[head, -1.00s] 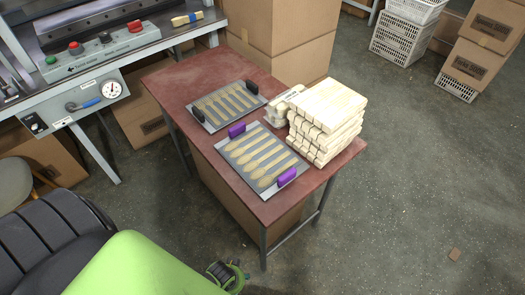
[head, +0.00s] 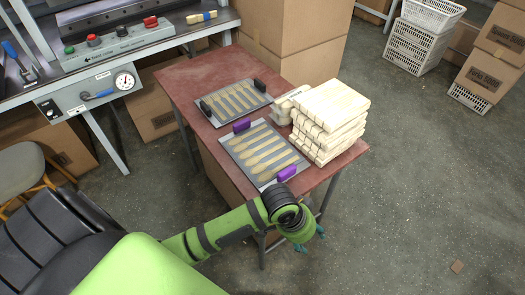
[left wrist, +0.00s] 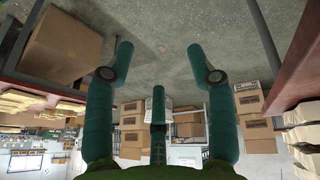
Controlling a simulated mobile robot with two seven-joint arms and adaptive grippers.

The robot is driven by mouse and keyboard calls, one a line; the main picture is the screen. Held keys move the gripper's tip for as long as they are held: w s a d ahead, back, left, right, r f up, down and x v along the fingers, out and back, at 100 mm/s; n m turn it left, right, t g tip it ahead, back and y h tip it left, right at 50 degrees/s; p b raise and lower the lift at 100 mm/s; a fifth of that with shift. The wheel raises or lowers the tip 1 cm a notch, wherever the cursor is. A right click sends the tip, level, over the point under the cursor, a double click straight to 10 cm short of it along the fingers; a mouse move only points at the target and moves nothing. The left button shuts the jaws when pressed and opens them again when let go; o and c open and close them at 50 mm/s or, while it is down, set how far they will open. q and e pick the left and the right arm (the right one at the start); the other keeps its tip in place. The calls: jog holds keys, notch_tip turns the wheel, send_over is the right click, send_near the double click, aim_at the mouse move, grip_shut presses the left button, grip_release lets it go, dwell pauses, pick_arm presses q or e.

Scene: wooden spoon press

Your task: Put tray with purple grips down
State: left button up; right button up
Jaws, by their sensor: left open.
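The tray with purple grips (head: 233,158) lies flat on the red-brown table, with several wooden spoons in a row on it. One purple grip (head: 242,125) stands at its far left end and the other purple grip (head: 287,173) at its near right end. My left gripper (head: 311,239) is past the table's front edge, just below the near grip in the picture and apart from the tray. In the left wrist view, the gripper (left wrist: 160,60) has its teal fingers spread and holds nothing. The tray cannot be made out there. My right gripper is not in view.
A tray with black grips (head: 206,111), also bearing spoons, lies behind on the table (head: 190,77). Stacked wooden blanks (head: 330,115) stand at the table's right. The press (head: 110,45) is at upper left. Cardboard boxes (head: 300,40) stand behind; floor at right is mostly clear.

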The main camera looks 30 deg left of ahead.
pick_arm(q)
jog(key=w+r+m, duration=0.1)
jog(key=w+r, duration=0.1)
jog(key=w, duration=0.2)
notch_tip(320, 180, up, 8)
jog(key=r+n+g+y, duration=0.1)
jog(key=n+g+y, duration=0.1)
jog(key=g+y, duration=0.15)
send_over(288, 171)
jog(key=shift+s+d+f+t, duration=0.1)
jog(key=shift+d+f+t, duration=0.15)
jog(key=shift+t, duration=0.1)
jog(key=shift+a, duration=0.2)
jog(key=shift+f, duration=0.4)
notch_tip(288, 171, down, 6)
jog(key=shift+p, duration=0.55)
jog(key=shift+r, duration=0.1)
grip_shut()
